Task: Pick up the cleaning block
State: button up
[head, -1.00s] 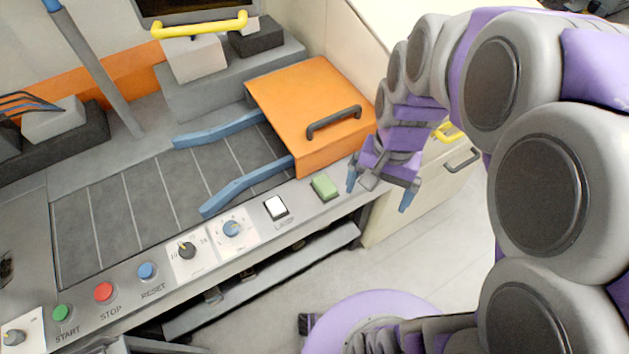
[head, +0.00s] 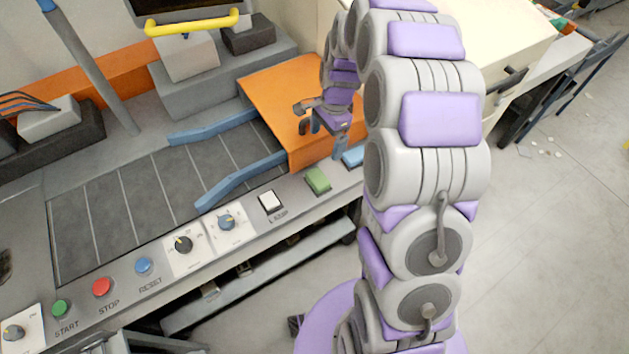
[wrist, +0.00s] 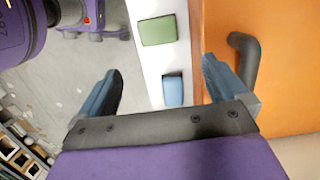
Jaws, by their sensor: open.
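Two small blocks lie on the pale front ledge of the machine. One is green (head: 318,180), also in the wrist view (wrist: 158,30). The other is light blue (head: 353,157), also in the wrist view (wrist: 173,91). I cannot tell which one is the cleaning block. My gripper (head: 315,138) is open and empty, in front of the orange hood in the head view. In the wrist view my gripper (wrist: 162,70) has its fingers apart, with the blue block between them, nearer the right finger. The gap to the block is unclear.
The orange hood (head: 285,90) stands beside the ledge; its dark handle (wrist: 245,60) is near my right finger in the wrist view. A white switch (head: 270,201), knobs and coloured buttons line the ledge to the left. Open floor (head: 540,240) lies to the right.

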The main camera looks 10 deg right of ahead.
jog(key=b, duration=0.2)
send_near(318, 177)
jog(key=f, duration=0.3)
jog(key=a+f, duration=0.1)
jog(key=f, duration=0.1)
jog(key=shift+f, duration=0.2)
jog(key=f, duration=0.3)
jog(key=f+b, duration=0.1)
jog(key=f, duration=0.1)
jog(key=shift+s+a, duration=0.25)
jog(key=shift+a, duration=0.1)
jog(key=shift+r, duration=0.1)
jog(key=c, duration=0.9)
jog(key=shift+o, duration=0.2)
jog(key=shift+r, duration=0.15)
